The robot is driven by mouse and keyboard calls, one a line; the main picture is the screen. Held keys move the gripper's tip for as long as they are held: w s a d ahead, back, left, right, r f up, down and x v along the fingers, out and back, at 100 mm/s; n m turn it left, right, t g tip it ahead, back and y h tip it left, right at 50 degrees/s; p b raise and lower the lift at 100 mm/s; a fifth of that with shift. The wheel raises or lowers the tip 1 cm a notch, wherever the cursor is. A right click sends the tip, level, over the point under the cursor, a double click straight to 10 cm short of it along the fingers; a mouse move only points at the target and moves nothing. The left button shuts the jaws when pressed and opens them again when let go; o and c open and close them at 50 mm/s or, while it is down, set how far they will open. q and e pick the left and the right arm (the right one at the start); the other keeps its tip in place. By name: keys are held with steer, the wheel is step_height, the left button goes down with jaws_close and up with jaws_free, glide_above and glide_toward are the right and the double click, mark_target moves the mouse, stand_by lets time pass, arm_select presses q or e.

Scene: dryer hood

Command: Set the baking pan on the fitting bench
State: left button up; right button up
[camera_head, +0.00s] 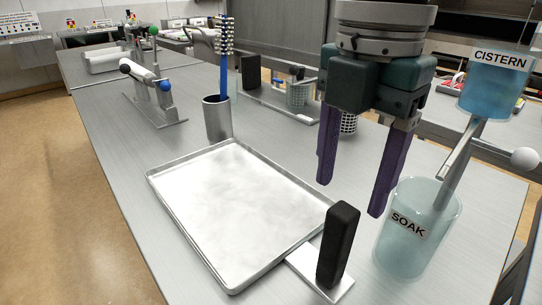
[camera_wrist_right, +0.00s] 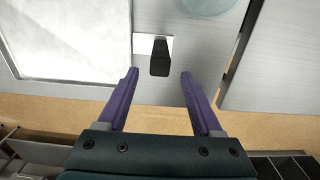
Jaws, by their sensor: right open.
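The baking pan (camera_head: 232,203), a shallow metal tray, lies flat on a long metal bench (camera_head: 110,150). A black upright handle (camera_head: 339,243) on a small metal plate (camera_head: 303,262) stands at the pan's right front edge. My right gripper (camera_head: 350,200) is open and empty, its purple fingers pointing down, above and behind the handle in the head view. In the right wrist view, the handle (camera_wrist_right: 159,58) shows between the open fingers (camera_wrist_right: 160,72), and part of the pan (camera_wrist_right: 65,40) shows at the left. No label marks a fitting bench. My left gripper is out of view.
The glass SOAK beaker (camera_head: 414,250) stands right of the handle, with the blue CISTERN vessel (camera_head: 492,85) and a sloping metal lever above. A metal cup (camera_head: 217,118) holding a blue brush stands behind the pan. A metal stand (camera_head: 152,95) is farther left.

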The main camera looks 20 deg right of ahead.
step_height(320, 180, up, 6)
steer(key=s+a+f+m+t+y, duration=0.2)
steer(key=s+a+f+m+y, duration=0.3)
steer(key=a+f+m, duration=0.45)
steer(key=s+d+f+m+h, duration=0.1)
steer(key=s+d+f+m, duration=0.1)
steer(key=s+d+m, duration=0.1)
steer(key=s+d+f+m+t+h, duration=0.1)
steer(key=s+d+f+m+h, duration=0.1)
steer(key=s+d+m, duration=0.1)
steer(key=s+d+f+m+h, duration=0.1)
steer(key=s+d+f+m, duration=0.1)
steer(key=s+d+m, duration=0.2)
steer(key=shift+s+f+m+t+h, duration=0.1)
steer(key=shift+s+m+t+h, duration=0.1)
steer(key=shift+m+t+h, duration=0.15)
step_height(320, 180, up, 43)
steer(key=p, duration=4.3)
